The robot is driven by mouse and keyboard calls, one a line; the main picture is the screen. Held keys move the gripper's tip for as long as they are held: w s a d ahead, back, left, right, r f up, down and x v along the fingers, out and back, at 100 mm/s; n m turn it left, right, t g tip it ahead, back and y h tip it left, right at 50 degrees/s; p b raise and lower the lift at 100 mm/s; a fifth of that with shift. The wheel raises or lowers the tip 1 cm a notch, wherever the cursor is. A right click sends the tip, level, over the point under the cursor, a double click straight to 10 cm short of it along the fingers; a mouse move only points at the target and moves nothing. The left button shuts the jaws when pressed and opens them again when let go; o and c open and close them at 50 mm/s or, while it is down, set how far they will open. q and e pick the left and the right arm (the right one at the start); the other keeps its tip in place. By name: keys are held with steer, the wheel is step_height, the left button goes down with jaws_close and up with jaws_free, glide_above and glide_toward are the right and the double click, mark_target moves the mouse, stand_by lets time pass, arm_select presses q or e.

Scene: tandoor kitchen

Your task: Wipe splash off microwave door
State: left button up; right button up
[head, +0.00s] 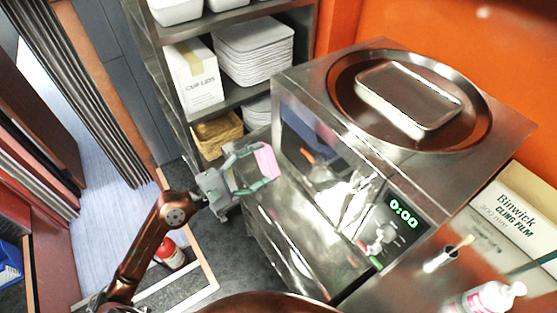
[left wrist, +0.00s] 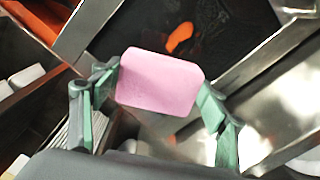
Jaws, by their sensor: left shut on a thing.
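The steel microwave (head: 395,165) stands on the counter at the right of the head view, with a dark glass door (head: 345,178) and a green 0:00 display. An orange-red splash (head: 307,156) is on the door glass; it also shows in the left wrist view (left wrist: 180,36), just beyond the sponge. My left gripper (head: 259,166) is shut on a pink sponge (head: 266,160), in front of the door's left part. In the left wrist view the sponge (left wrist: 160,84) sits between the green-padded fingers. I cannot tell whether it touches the glass. My right gripper is not in view.
A round steel tray (head: 344,103) holding a rectangular pan (head: 410,97) lies on the microwave. A shelf rack (head: 173,88) with boxes and containers stands behind my left gripper. A cling film box (head: 500,225) and a bottle (head: 485,299) are at right. A red extinguisher (head: 170,254) stands on the floor.

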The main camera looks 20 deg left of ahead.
mark_target(298, 145)
arm_select(q)
steer(key=shift+w+d, duration=0.1)
steer(key=shift+p+x, duration=0.6)
steer(key=shift+x, duration=2.75)
steer(key=shift+x, duration=1)
